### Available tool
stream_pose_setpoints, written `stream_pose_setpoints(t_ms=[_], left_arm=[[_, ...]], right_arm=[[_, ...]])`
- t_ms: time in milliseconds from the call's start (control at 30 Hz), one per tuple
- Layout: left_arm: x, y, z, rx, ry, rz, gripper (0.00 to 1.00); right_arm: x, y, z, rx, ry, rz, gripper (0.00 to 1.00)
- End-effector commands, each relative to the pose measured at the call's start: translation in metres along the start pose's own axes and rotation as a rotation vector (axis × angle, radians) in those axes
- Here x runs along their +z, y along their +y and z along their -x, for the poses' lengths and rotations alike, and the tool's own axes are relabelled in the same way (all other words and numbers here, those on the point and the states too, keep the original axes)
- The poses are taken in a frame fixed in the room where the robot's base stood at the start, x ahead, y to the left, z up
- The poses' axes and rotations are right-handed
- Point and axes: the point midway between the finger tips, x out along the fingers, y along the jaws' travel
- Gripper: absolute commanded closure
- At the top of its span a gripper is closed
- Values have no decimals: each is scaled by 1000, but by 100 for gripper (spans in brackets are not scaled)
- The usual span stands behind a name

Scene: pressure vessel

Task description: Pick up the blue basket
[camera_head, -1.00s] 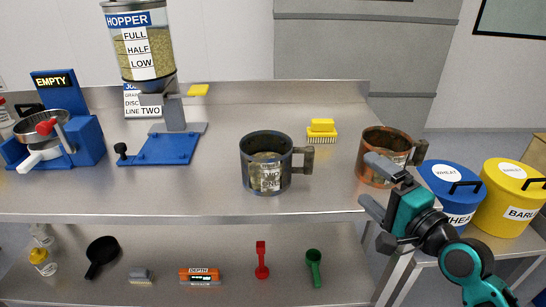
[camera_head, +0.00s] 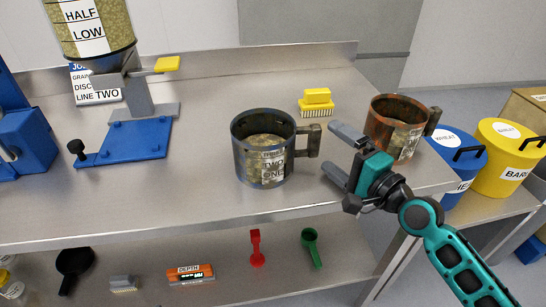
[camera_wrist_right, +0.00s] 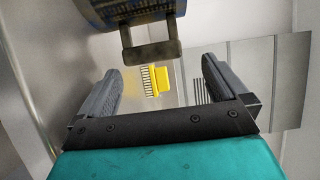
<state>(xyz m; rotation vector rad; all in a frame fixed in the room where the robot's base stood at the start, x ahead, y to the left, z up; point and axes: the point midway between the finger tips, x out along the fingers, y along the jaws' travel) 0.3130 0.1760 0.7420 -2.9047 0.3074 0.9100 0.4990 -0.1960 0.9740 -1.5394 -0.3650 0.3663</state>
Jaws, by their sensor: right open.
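The blue basket (camera_head: 240,159) is a mug-like pot with a worn blue rim, a paper label and a squared grey handle on its right. It stands upright on the steel bench with grainy contents inside. Its lower side and handle show at the top of the right wrist view (camera_wrist_right: 135,12). My right gripper (camera_head: 333,150) is open and empty, just right of the handle and apart from it. Its two fingers also show in the right wrist view (camera_wrist_right: 160,72), with the handle above the space between them. My left gripper is not in view.
A rust-red pot (camera_head: 396,118) stands close behind my right gripper. A yellow brush (camera_head: 317,101) lies behind the basket. A hopper on a blue stand (camera_head: 130,140) is at left. Tools lie on the lower shelf.

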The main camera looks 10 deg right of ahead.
Motion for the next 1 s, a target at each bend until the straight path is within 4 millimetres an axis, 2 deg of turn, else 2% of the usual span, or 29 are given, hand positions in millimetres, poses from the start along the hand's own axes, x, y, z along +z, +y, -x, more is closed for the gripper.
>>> stream_pose_setpoints(t_ms=[33, 67, 100, 133, 367, 600, 700, 1000], left_arm=[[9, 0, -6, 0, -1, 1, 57], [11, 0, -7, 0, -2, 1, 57], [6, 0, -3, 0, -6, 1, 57], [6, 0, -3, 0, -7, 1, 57], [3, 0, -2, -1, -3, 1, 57], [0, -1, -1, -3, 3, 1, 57], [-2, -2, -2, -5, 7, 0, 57], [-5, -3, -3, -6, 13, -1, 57]], right_arm=[[-1, 14, 0, 2, 1, 0, 0], [-1, 19, 0, 3, 1, 1, 0], [-1, 9, -7, -4, 2, 0, 0], [-1, 8, -10, -4, 2, -1, 0], [0, 8, -24, -3, 2, 0, 0], [0, 8, -61, -3, 1, -1, 0], [-1, 9, -71, -2, 2, 0, 0], [0, 9, -75, -1, 1, 1, 0]])
